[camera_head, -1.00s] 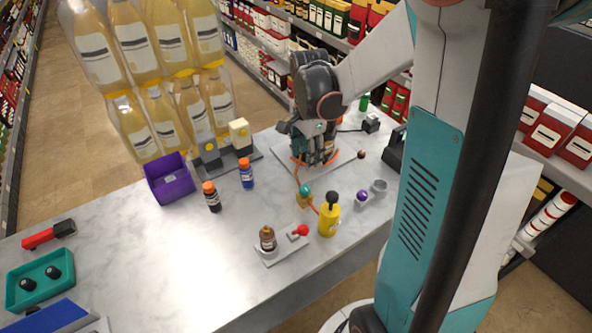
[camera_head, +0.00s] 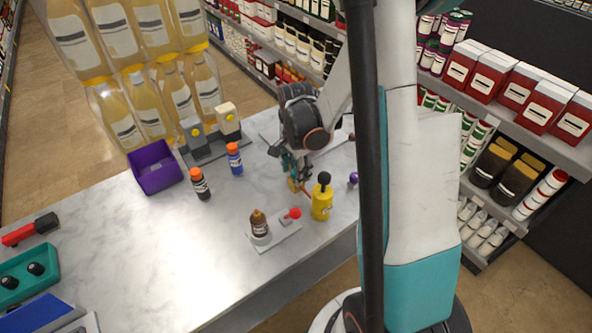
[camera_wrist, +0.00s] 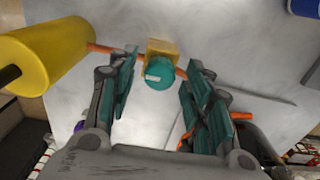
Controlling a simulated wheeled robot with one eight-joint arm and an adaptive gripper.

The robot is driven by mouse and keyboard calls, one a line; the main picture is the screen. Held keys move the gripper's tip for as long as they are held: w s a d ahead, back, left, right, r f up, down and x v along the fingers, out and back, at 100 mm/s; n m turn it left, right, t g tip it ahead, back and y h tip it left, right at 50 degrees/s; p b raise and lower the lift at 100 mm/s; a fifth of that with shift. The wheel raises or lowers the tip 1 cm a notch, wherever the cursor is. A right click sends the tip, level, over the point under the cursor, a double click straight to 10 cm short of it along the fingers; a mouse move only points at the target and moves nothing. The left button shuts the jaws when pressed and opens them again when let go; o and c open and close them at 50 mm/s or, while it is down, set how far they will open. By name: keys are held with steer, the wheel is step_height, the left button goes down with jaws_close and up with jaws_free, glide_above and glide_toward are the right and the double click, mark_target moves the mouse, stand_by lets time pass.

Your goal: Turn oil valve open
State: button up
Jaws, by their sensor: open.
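A round teal knob (camera_wrist: 159,75) with a white mark sits on a small brass block (camera_wrist: 161,47) in an orange tube. In the wrist view, my open gripper (camera_wrist: 160,68) has one finger on each side of the knob, with gaps between. In the head view, my gripper (camera_head: 296,171) points down over the brass block (camera_head: 293,185) and hides the knob. A red-knobbed handle (camera_head: 291,214) stands on a light plate (camera_head: 279,237) beside a brown oil bottle (camera_head: 259,224). I cannot tell which of these is the oil valve.
A yellow cylinder (camera_head: 321,203) with a black top stands close to my gripper, also in the wrist view (camera_wrist: 45,52). A purple knob (camera_head: 354,178) is to its right. Orange-capped bottles (camera_head: 201,184) and a purple bin (camera_head: 157,168) are left.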

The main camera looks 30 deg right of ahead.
steer(key=shift+c, duration=0.6)
steer(key=c, duration=1)
steer(key=shift+o, duration=0.2)
steer(key=n+b, duration=0.1)
steer(key=n, duration=0.3)
steer(key=shift+f+n+b, duration=0.1)
steer(key=shift+n+b, duration=0.25)
steer(key=shift+n, duration=0.05)
steer(key=n+b, duration=0.1)
steer(key=n, duration=0.3)
steer(key=shift+n, duration=0.3)
steer(key=n+b, duration=0.1)
steer(key=n, duration=0.3)
steer(key=shift+n, duration=2.2)
